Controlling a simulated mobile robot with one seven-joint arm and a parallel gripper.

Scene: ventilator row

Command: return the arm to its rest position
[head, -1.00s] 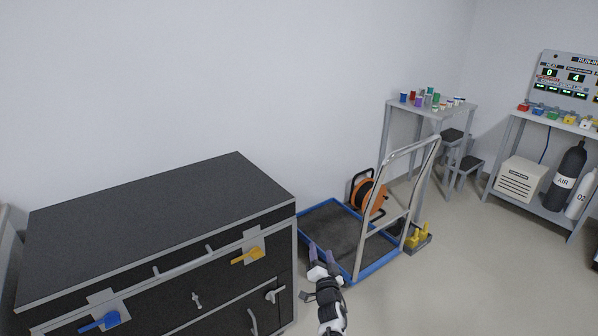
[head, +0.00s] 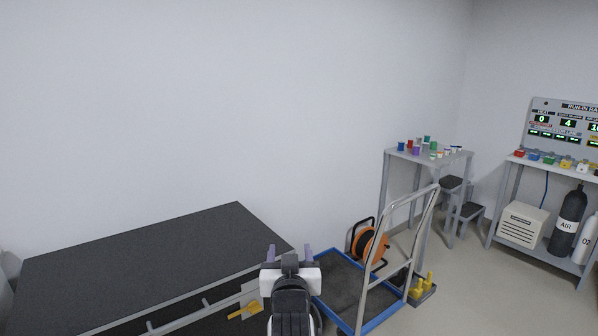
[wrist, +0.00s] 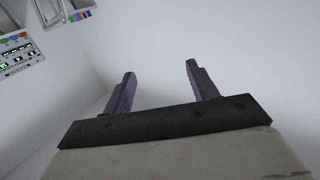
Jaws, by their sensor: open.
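My gripper (head: 290,252) is in the lower middle of the head view, in front of the right end of a black case with grey edges (head: 140,250). Its two purple fingers point up and away and stand apart. In the wrist view my gripper (wrist: 158,88) is open, with nothing between its fingers and a plain pale wall behind them. My arm hides part of the case's right corner and front.
A blue-edged platform cart (head: 345,285) with a grey handle stands right of my gripper, with an orange cable reel (head: 369,243) by it. A small table with coloured pots (head: 428,153) and a bench with gas cylinders (head: 567,222) stand farther right. Open floor (head: 470,300) lies between.

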